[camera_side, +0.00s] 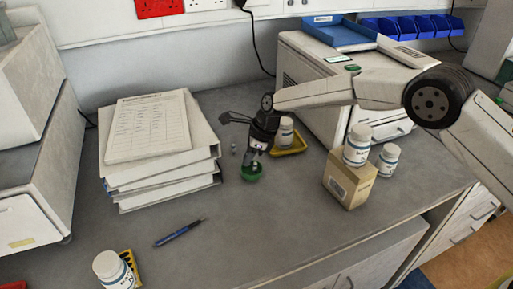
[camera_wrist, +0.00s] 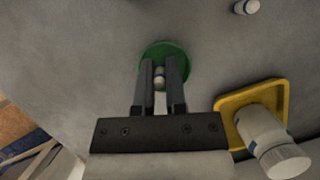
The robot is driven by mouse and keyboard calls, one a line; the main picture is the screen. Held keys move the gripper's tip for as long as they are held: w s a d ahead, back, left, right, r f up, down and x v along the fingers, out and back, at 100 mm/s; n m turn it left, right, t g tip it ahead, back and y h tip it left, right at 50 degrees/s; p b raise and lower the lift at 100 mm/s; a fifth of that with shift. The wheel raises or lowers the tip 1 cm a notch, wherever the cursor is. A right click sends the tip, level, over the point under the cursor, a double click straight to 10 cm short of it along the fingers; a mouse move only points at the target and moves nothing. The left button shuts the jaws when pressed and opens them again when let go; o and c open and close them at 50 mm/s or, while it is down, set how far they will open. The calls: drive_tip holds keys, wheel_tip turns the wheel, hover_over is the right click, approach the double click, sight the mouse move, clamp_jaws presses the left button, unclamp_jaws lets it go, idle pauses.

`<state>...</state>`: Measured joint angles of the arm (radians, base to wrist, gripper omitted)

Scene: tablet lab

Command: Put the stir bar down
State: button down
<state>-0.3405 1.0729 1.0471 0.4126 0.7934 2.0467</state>
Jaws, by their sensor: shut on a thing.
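My gripper (camera_wrist: 160,66) is shut on a small white stir bar (camera_wrist: 159,80), which shows between the two dark fingers in the wrist view. A round green disc (camera_wrist: 182,53) lies on the bench behind the fingertips in that view. In the side view my gripper (camera_side: 252,164) points down at the green disc (camera_side: 250,177), with the fingertips over it or very close to it. I cannot tell whether the stir bar touches the disc. The stir bar is too small to make out clearly in the side view.
A yellow tray (camera_side: 296,149) with a white bottle (camera_side: 286,131) stands close beside my gripper. A small pale object (camera_side: 233,149) lies left of it. A cardboard box (camera_side: 348,185) bears another bottle. Stacked binders (camera_side: 165,185) stand left. A pen (camera_side: 178,233) lies in front.

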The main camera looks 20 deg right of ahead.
sight(249, 173)
drive_tip(key=shift+f, duration=1.7)
drive_tip(key=shift+f, duration=0.2)
drive_tip(key=c, duration=1)
unclamp_jaws()
drive_tip(key=shift+f, duration=0.1)
drive_tip(key=shift+o, duration=0.2)
drive_tip(key=shift+d+r, duration=0.1)
drive_tip(key=shift+r, duration=0.6)
drive_tip(key=v, duration=1.1)
drive_tip(key=shift+r, duration=0.2)
drive_tip(key=shift+d, duration=0.15)
